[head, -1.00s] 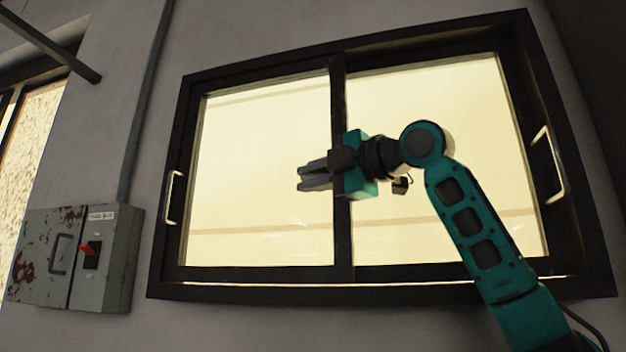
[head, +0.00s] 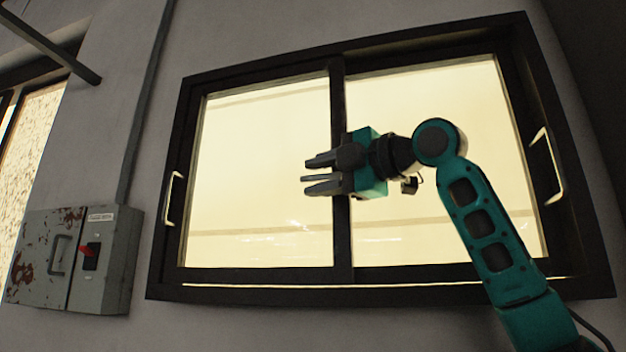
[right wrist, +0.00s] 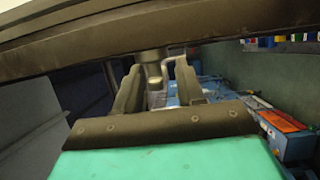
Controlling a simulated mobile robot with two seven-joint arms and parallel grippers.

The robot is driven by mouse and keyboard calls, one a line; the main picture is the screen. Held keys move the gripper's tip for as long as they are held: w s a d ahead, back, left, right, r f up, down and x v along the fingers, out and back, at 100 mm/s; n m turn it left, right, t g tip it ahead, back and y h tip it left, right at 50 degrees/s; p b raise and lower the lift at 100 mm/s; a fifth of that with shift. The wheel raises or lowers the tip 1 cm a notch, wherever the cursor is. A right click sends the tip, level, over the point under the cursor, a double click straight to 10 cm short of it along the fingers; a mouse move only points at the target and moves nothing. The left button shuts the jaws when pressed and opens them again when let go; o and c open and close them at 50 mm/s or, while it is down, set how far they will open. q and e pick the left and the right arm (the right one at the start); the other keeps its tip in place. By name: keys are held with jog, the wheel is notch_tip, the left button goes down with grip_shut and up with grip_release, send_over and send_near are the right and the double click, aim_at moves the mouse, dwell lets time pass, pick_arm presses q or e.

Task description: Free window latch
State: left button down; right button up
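The window has a dark frame (head: 235,293) and two bright panes divided by a dark centre upright (head: 340,240). A pale handle (head: 173,198) is on the left side and another handle (head: 547,165) is on the right. My right gripper (head: 306,175) is in front of the centre upright, its fingers pointing left and parted. In the right wrist view, a grey metal piece (right wrist: 151,70), possibly the latch, shows between the parted fingers of my right gripper (right wrist: 158,75); contact cannot be told. No latch is clearly visible in the head view. My left gripper is out of view.
A rusty grey box (head: 80,258) with a red switch (head: 88,249) is on the wall at left. A pipe (head: 143,105) runs up from it. In the right wrist view, blue objects (right wrist: 295,145) show at right, and a dark bar (right wrist: 60,40) crosses the top.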

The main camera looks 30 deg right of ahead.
jog(key=b+v, duration=0.1)
jog(key=v, duration=1)
